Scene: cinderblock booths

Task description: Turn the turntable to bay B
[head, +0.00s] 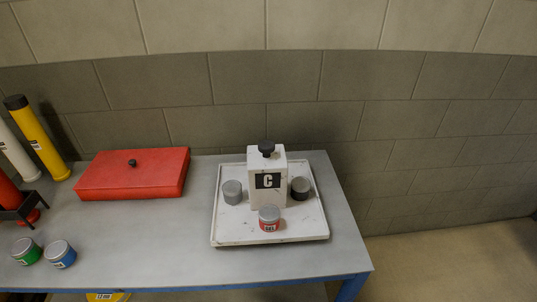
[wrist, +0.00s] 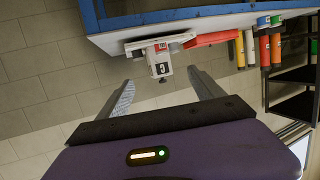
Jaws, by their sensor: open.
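The turntable is a white square tray (head: 228,236) near the right end of the grey table. A white block (head: 257,197) stands upright at its middle, with a black knob (head: 266,148) on top and a black label reading C facing me. Small jars sit around the block: a grey one (head: 232,192) at left, a grey and black one (head: 300,188) at right, and a red one (head: 269,218) in front. The wrist view shows the block (wrist: 155,53) inverted. My gripper (wrist: 161,76) is open and empty, apart from the block; it is not in the head view.
A red flat box (head: 133,176) with a black knob lies left of the tray. Yellow (head: 45,148) and white cylinders lean at far left. Green (head: 26,251) and blue (head: 61,254) jars stand at front left. A block wall (head: 280,80) rises behind. Bare tabletop lies between.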

